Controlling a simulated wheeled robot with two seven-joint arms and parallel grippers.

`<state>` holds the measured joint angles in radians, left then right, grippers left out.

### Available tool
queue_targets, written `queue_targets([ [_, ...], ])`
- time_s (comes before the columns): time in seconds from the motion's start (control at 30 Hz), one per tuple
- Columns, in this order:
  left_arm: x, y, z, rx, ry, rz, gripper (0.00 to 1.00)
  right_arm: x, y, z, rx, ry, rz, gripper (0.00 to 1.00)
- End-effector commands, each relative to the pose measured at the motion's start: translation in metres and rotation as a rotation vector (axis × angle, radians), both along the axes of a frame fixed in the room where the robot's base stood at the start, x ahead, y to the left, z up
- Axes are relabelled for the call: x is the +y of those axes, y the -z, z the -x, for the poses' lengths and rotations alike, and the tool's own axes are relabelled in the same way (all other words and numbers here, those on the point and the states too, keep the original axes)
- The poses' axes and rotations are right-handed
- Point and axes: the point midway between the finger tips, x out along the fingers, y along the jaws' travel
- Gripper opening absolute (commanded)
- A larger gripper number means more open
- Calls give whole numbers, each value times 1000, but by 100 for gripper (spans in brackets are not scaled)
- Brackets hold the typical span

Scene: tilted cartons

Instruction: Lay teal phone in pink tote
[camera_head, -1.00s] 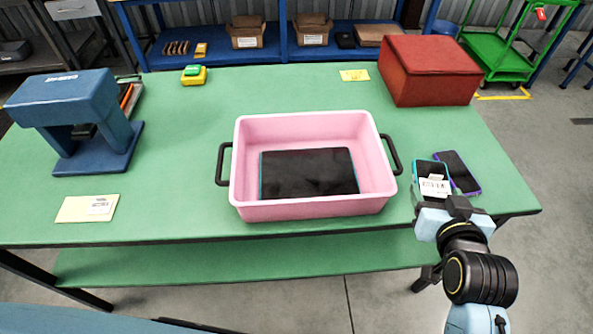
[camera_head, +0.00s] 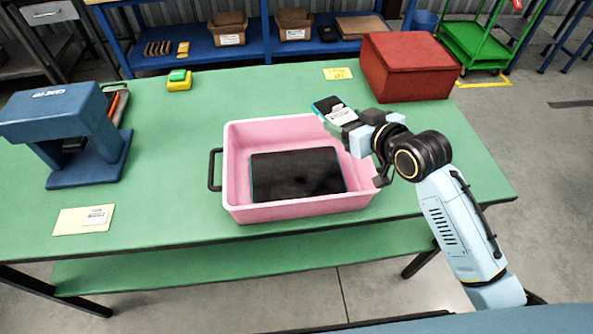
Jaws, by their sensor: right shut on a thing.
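The teal phone (camera_head: 326,103), dark-screened with a teal edge, is held by my right gripper (camera_head: 346,120). The gripper is shut on it, and a white label-like patch shows near the jaws. The phone is raised over the back right rim of the pink tote (camera_head: 300,208), in this view. The tote stands on the green table with a dark tablet (camera_head: 298,174) with a teal edge lying flat on its floor. My left gripper is out of view.
A red box (camera_head: 410,68) stands at the table's back right. A blue machine (camera_head: 70,130) and a card (camera_head: 82,221) are at left; a yellow-green block (camera_head: 179,80) is at the back. The tote's right handle is partly hidden by my arm.

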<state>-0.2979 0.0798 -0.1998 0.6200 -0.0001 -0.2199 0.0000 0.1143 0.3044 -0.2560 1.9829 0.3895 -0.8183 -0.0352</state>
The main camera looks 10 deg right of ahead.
Motion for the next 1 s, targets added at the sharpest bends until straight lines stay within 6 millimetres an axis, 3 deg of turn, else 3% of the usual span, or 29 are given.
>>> queue_targets([
  [0.07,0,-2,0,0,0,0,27,-2,-1,-5,-3,-12,1,37],
  [0.3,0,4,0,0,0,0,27,-2,42,-5,3,-15,-3,37],
  [0.77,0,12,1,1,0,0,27,-2,93,-5,1,-14,-2,37],
  [1.0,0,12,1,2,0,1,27,-2,96,-5,-3,-15,-2,37],
])
